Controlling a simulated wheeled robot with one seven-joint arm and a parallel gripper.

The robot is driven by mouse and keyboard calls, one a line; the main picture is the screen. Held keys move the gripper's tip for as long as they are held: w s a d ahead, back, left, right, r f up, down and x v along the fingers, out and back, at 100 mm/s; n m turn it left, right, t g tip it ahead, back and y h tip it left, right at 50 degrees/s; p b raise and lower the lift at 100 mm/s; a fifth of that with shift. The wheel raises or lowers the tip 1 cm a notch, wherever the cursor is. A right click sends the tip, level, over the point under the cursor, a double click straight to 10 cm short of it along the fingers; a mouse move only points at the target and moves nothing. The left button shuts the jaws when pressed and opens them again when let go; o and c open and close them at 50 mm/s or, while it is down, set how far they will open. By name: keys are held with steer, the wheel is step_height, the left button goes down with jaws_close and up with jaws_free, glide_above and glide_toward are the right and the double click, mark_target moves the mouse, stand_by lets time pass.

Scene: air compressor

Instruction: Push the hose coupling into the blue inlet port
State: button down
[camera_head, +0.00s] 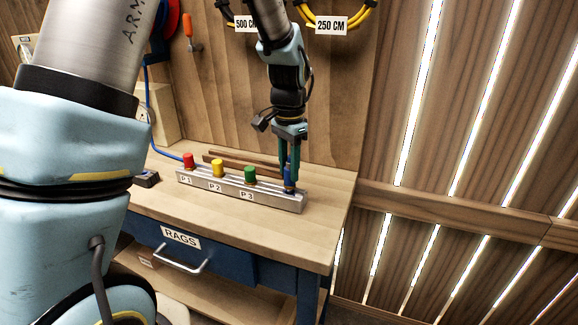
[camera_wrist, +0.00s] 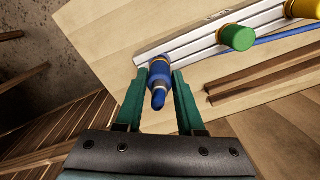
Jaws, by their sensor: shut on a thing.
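The metal manifold (camera_head: 240,190) lies on the workbench, with a blue port at its right end. My gripper (camera_head: 287,170) points down over that end. In the wrist view its green fingers (camera_wrist: 161,78) stand either side of a blue piece with a silver ring, which I take to be the hose coupling (camera_wrist: 158,98). The gripper is shut on it. The coupling is in line with the blue inlet port (camera_wrist: 160,66) and appears to meet it. I cannot tell how deep it sits. In the head view the fingers partly hide both.
Red (camera_head: 188,161), yellow (camera_head: 217,168) and green (camera_head: 250,175) caps stand on the manifold left of the port. A blue hose (camera_head: 166,155) runs behind it, near brown wooden strips (camera_wrist: 265,88). The bench front (camera_head: 240,235) is clear. A wooden wall stands behind.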

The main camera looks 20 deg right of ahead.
steer(key=shift+f+b, duration=0.4)
steer(key=shift+f, duration=0.45)
steer(key=shift+c, duration=1)
jaws_free()
steer(key=shift+r, duration=0.15)
step_height(320, 180, up, 5)
steer(key=p, duration=0.4)
step_height(320, 180, up, 10)
steer(key=b, duration=0.3)
steer(key=w+a+f+n, duration=0.1)
steer(key=a+f+n, duration=0.15)
steer(key=a, duration=0.45)
steer(key=w+a+f+n, duration=0.15)
steer(key=a+n, duration=0.25)
steer(key=a, duration=0.4)
steer(key=s+a+f+n, duration=0.3)
steer(key=a, duration=0.4)
steer(key=s+a+f+n+t, duration=0.1)
steer(key=s+a+f+n, duration=0.2)
steer(key=a, duration=0.5)
steer(key=shift+s+f+n+t+p, duration=0.25)
steer(key=shift+n+t+p, duration=0.05)
steer(key=shift+n, duration=0.15)
